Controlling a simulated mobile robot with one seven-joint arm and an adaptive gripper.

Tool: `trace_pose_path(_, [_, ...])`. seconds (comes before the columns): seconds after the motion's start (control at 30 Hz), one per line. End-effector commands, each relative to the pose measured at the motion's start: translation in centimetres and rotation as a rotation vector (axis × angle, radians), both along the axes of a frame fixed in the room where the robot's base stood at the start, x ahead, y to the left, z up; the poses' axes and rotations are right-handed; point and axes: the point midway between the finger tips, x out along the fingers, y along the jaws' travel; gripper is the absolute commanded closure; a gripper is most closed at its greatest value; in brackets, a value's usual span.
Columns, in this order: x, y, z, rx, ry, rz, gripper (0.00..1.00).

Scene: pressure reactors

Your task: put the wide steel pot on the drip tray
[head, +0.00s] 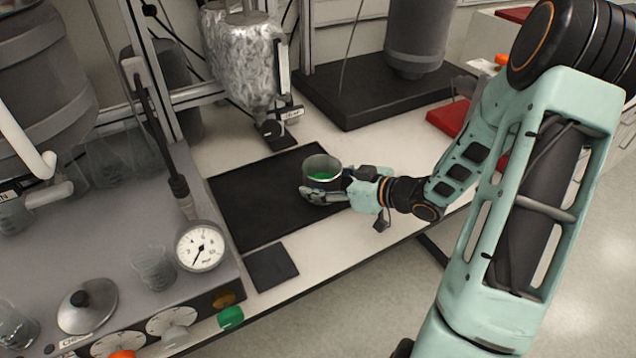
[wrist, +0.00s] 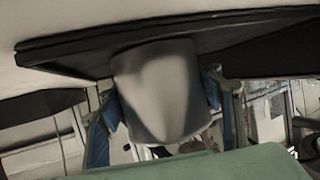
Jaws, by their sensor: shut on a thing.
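The wide steel pot (head: 321,168) is a short grey cylinder, open at the top, with green contents. My gripper (head: 318,193) is shut on it, with the fingers around its lower sides. The pot is upright over the right part of a large flat black tray (head: 245,205), which looks like the drip tray. In the wrist view the pot (wrist: 160,90) fills the middle between the two fingers, and its base end meets the dark tray (wrist: 65,55). I cannot tell whether the base touches the tray or hangs just above it.
A small black square mat (head: 272,267) lies in front of the tray. A foil-wrapped vessel (head: 243,55) with an outlet stands behind it. A grey bench unit with a pressure gauge (head: 201,247), beaker (head: 154,267) and steel lid (head: 87,306) is at left. A black base (head: 375,90) stands at the back.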

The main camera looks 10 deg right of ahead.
Motion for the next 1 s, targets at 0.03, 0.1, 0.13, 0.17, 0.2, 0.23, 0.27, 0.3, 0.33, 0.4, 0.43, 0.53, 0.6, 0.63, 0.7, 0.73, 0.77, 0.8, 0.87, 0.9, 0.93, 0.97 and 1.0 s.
trace_pose_path(0.03, [0.1, 0.0, 0.2, 0.001, -0.003, 0.000, 0.80])
trace_pose_path(0.1, [0.1, 0.0, 0.2, 0.001, -0.003, 0.000, 0.80])
trace_pose_path(0.13, [0.1, 0.0, 0.2, 0.001, -0.003, 0.000, 0.80])
trace_pose_path(0.17, [0.1, 0.0, 0.2, 0.001, -0.003, 0.000, 0.80])
trace_pose_path(0.2, [0.1, 0.0, 0.1, 0.001, -0.002, 0.000, 0.80])
trace_pose_path(0.23, [0.1, 0.0, 0.0, 0.001, -0.002, 0.000, 0.80])
trace_pose_path(0.27, [0.1, 0.0, -0.1, 0.001, -0.002, 0.000, 0.80])
trace_pose_path(0.3, [0.1, 0.0, -0.2, 0.001, -0.002, 0.000, 0.80])
trace_pose_path(0.33, [0.0, 0.0, -0.2, 0.000, 0.000, -0.001, 0.37])
trace_pose_path(0.4, [0.0, 0.0, -0.2, 0.000, 0.000, -0.001, 0.29])
trace_pose_path(0.43, [0.0, 0.0, -0.2, 0.000, 0.000, -0.001, 0.26])
trace_pose_path(0.53, [0.0, 0.0, -0.2, 0.000, 0.000, -0.001, 0.22])
trace_pose_path(0.6, [0.0, 0.0, -0.2, 0.000, 0.000, -0.001, 0.22])
trace_pose_path(0.63, [0.0, 0.0, -0.2, 0.000, 0.000, -0.001, 0.22])
trace_pose_path(0.7, [0.0, 0.0, -0.2, 0.000, 0.000, -0.001, 0.22])
trace_pose_path(0.73, [0.0, 0.0, -0.1, 0.000, 0.000, -0.001, 0.22])
trace_pose_path(0.77, [0.0, 0.0, 0.0, 0.000, 0.000, -0.001, 0.22])
trace_pose_path(0.8, [0.0, 0.0, 0.2, 0.000, 0.000, -0.001, 0.22])
trace_pose_path(0.87, [-0.3, -0.3, 0.4, -0.001, 0.000, -0.002, 0.22])
trace_pose_path(0.9, [-0.6, -0.7, 0.6, -0.001, 0.001, -0.003, 0.22])
trace_pose_path(0.93, [-1.0, -1.0, 0.7, -0.001, 0.000, -0.004, 0.22])
trace_pose_path(0.97, [-1.3, -1.3, 1.0, -0.002, 0.001, -0.005, 0.22])
trace_pose_path(1.0, [-1.9, -1.8, 1.3, -0.003, 0.000, -0.006, 0.22])
